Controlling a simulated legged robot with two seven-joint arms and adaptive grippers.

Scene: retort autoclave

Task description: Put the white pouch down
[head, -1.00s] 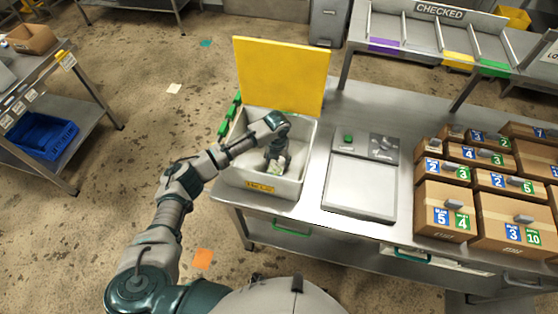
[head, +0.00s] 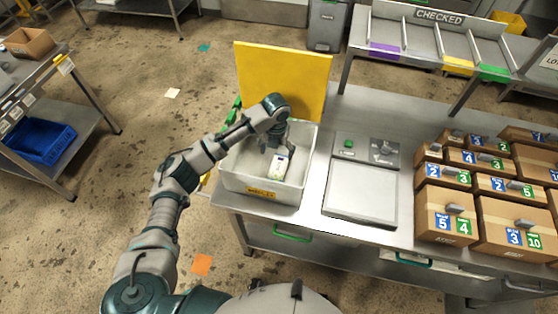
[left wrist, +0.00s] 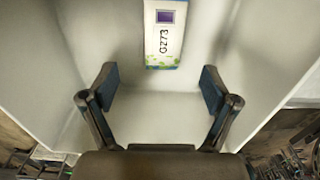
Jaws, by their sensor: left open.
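The white pouch (head: 280,168), with a printed label and a green-patterned end, lies inside the grey-white bin (head: 262,188). My left gripper (head: 272,142) is inside the bin, on the far side of the pouch. In the left wrist view my left gripper (left wrist: 158,80) is open, with nothing between its fingers. The far end of the pouch is cut off by that view's top edge. My right gripper is not in view.
A yellow panel (head: 283,80) stands upright behind the bin. A scale (head: 362,190) sits right of it on the metal table. Several cardboard boxes (head: 447,212) stand at the right. A rack marked CHECKED (head: 440,15) is behind. The left wrist view shows bin walls on both sides.

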